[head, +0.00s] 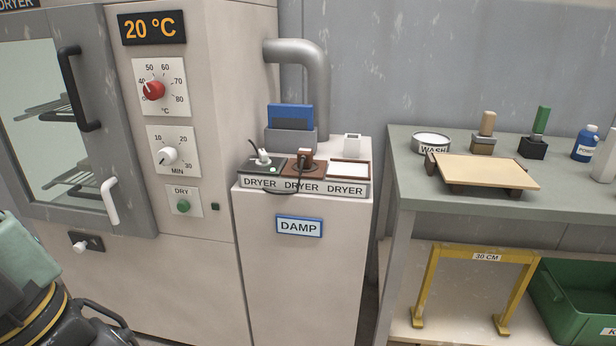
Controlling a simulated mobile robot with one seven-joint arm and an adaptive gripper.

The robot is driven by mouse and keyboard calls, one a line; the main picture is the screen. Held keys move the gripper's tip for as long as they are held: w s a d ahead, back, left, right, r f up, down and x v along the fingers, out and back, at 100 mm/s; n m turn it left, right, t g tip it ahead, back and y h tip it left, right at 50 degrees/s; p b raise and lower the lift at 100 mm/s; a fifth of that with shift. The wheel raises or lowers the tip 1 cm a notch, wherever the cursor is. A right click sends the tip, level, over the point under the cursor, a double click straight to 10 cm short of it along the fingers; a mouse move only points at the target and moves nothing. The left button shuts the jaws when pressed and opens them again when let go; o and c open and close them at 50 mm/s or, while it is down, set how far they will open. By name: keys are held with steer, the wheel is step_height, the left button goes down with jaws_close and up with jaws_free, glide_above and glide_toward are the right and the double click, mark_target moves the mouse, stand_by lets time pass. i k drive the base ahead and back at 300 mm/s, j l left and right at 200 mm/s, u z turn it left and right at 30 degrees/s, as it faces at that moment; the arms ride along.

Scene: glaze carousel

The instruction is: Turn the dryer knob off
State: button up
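The dryer (215,120) is the beige cabinet at left, with a display (152,27) reading 20 °C. A red knob (153,90) sits on a dial marked 50 to 80 and more, its white mark pointing left, near 40. Below, a white knob (168,156) sits on a MIN dial, its dark mark pointing lower left, below 10. Under it is a round green button (183,206) labelled DRY. Teal and black parts, probably my arm, fill the lower left corner. I see no gripper fingertips, and nothing touches either knob.
The dryer's glass door (60,130) has a black handle and looks shut. A DAMP cabinet (300,270) stands right of it, carrying three DRYER-labelled plates and a blue item (290,117). A grey-green table (410,185) with tools and a yellow frame (428,290) below stands at right.

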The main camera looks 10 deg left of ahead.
mark_target(263, 160)
steer(key=i+u, duration=0.25)
steer(key=u, duration=0.15)
steer(key=i+u, duration=0.35)
steer(key=i+l+u, duration=0.15)
steer(key=u, duration=0.25)
